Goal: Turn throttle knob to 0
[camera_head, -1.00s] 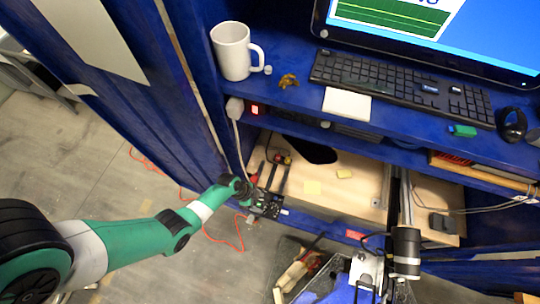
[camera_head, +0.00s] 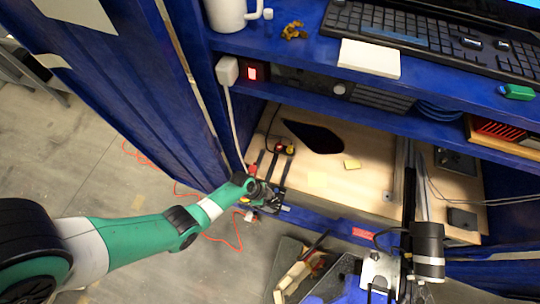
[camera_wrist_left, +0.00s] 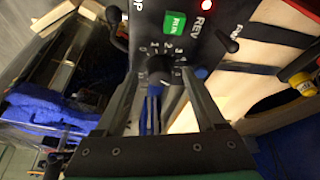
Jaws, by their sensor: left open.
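The throttle knob (camera_wrist_left: 157,68) is a round black knob on a black control panel in the left wrist view, with a numbered scale around its upper side. Where its pointer stands is too small to tell. My left gripper (camera_wrist_left: 160,82) is open, with one finger on each side of the knob; I cannot tell if they touch it. In the head view my left gripper (camera_head: 272,200) is at the left front edge of the lower wooden shelf, and it hides the knob there.
The panel carries a green button (camera_wrist_left: 175,24), a lit red lamp (camera_wrist_left: 208,4) and black levers beside the dial. Dark bars with red and yellow parts (camera_head: 284,149) lie behind the gripper. A blue side wall (camera_head: 150,110) stands left. A blue upper shelf overhangs.

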